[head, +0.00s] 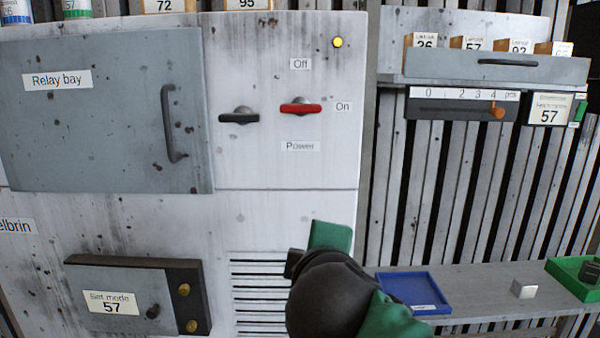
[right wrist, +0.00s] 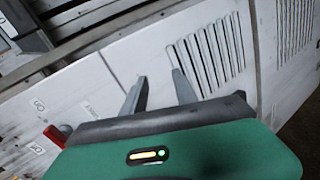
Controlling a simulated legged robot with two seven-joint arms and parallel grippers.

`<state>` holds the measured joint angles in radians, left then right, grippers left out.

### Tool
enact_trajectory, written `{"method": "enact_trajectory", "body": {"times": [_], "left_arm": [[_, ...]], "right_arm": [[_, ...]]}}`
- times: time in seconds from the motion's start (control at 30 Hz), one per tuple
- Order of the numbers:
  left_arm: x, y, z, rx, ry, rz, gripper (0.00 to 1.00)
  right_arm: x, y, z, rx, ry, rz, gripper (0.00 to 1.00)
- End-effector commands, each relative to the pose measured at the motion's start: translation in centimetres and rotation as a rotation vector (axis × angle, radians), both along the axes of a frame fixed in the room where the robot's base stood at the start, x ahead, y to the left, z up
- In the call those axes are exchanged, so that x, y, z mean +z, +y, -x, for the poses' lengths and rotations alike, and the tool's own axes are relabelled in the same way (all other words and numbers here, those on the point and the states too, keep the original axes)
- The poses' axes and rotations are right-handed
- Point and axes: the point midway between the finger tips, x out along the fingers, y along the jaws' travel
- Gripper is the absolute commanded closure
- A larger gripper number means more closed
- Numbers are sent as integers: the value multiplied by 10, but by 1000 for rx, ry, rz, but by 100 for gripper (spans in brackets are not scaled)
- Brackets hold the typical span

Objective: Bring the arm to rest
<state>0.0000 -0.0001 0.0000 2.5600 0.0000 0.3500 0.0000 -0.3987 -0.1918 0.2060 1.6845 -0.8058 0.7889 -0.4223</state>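My right arm (head: 335,295) comes up from the bottom of the head view, in front of the vent slots of the white cabinet. Its fingers are hidden there behind the arm. In the right wrist view my right gripper (right wrist: 159,88) has its two fingers apart with nothing between them, in front of the cabinet panel. The red power handle (head: 301,109) lies level, toward the "On" label. It also shows in the right wrist view (right wrist: 55,136), left of the gripper and apart from it. My left gripper is not in view.
The cabinet carries a black handle (head: 239,117), a lit yellow lamp (head: 337,43), the closed relay bay door (head: 110,130) and a set mode box (head: 181,275). A shelf (head: 470,290) at right bears a blue tray (head: 434,308), a metal block (head: 524,289) and a green tray (head: 563,271).

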Motion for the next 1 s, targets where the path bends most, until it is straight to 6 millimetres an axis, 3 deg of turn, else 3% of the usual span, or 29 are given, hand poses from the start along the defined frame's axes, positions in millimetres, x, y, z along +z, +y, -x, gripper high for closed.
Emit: {"method": "enact_trajectory", "body": {"times": [0.03, 0.1, 0.23, 0.3, 0.4, 0.5, 0.6, 0.67, 1.0], "left_arm": [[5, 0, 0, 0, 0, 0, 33], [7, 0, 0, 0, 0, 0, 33], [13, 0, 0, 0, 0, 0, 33], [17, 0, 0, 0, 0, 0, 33], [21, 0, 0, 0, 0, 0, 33], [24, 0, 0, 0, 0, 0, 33], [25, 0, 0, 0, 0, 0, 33], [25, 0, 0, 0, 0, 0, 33], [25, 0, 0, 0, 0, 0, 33]], "right_arm": [[-44, -15, -8, -45, 94, -48, 65], [-105, -35, -10, -119, 218, -140, 65], [-215, -79, 10, -320, 435, -345, 65], [-270, -104, 33, -464, 538, -471, 65], [-336, -136, 78, -701, 653, -654, 65], [-379, -156, 120, -914, 714, -801, 65], [-402, -166, 147, -1048, 738, -884, 65], [-407, -168, 154, -1085, 742, -908, 65], [-408, -169, 156, -1094, 742, -912, 65]]}}
